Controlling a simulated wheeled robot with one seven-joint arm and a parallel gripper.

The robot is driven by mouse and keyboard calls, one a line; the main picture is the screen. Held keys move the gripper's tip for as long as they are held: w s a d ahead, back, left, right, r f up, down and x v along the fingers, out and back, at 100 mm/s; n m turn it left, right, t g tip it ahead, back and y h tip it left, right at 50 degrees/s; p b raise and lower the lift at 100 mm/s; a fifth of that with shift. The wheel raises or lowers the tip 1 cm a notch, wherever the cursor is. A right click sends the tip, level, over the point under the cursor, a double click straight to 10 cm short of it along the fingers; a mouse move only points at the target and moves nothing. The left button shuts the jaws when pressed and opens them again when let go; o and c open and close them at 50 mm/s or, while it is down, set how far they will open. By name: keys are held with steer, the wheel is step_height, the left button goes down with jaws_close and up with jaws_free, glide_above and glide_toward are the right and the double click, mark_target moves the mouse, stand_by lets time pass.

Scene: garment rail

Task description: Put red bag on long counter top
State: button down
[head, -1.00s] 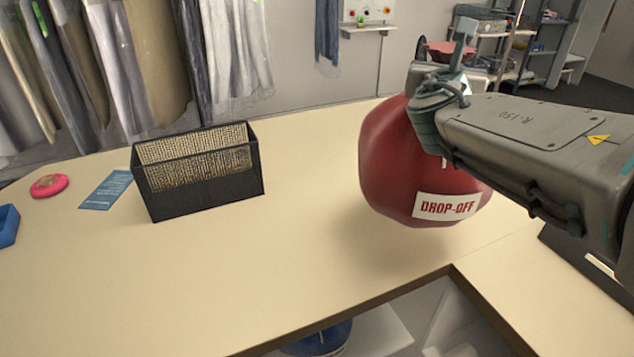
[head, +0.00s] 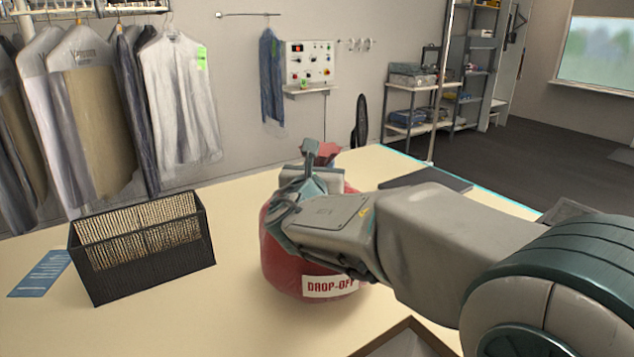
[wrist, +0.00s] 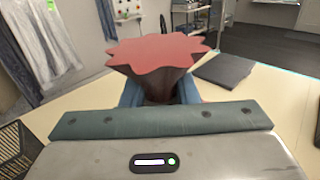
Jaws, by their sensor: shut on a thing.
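The red bag (head: 287,272) with a white "DROP-OFF" label is on or just over the long cream counter top (head: 225,315); I cannot tell whether its base touches. It stands upright, right of the black basket. My gripper (head: 318,172) is shut on the bag's gathered neck at its top. In the wrist view the flared red top of the bag (wrist: 158,52) rises above the blue fingers, which sit on both sides of the neck. My forearm hides the bag's right side.
A black mesh basket (head: 150,262) stands left of the bag, with a blue card (head: 40,275) beside it. A dark flat pad (head: 425,179) lies on the counter behind my arm. Covered garments (head: 85,110) hang at the back left.

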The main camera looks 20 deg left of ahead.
steer(key=shift+a+f, duration=0.25)
steer(key=shift+d+f, duration=0.1)
steer(key=shift+f, duration=1.8)
steer(key=c, duration=1.1)
jaws_free()
